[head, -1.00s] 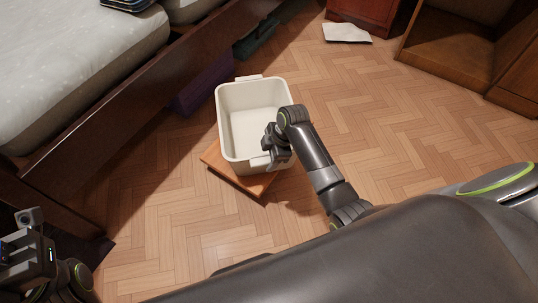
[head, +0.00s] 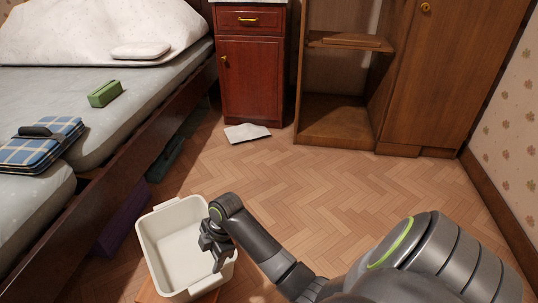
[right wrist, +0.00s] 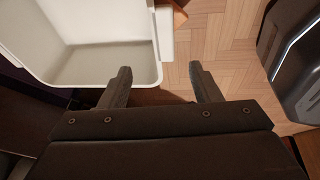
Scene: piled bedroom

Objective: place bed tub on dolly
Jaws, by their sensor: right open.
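The tub is a cream, empty, open-topped box (head: 148,222) with rim handles, at the lower left of the head view. It stands upright on the dolly, a flat orange-brown wooden board (head: 147,292), mostly hidden beneath it. My right gripper (head: 217,258) is over the tub's right side in that view. In the right wrist view its two fingers (right wrist: 160,70) are apart with nothing held between them. The tub's wall and handle (right wrist: 164,38) show just beyond the fingers; I cannot tell whether they touch. My left gripper is out of view.
The bed frame (head: 110,180) runs along the left, with a purple box (head: 122,220) under it. A white sheet (head: 246,133) lies before the red-brown nightstand (head: 252,85). A wooden cabinet (head: 335,125) stands behind. The parquet floor right of the tub is clear.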

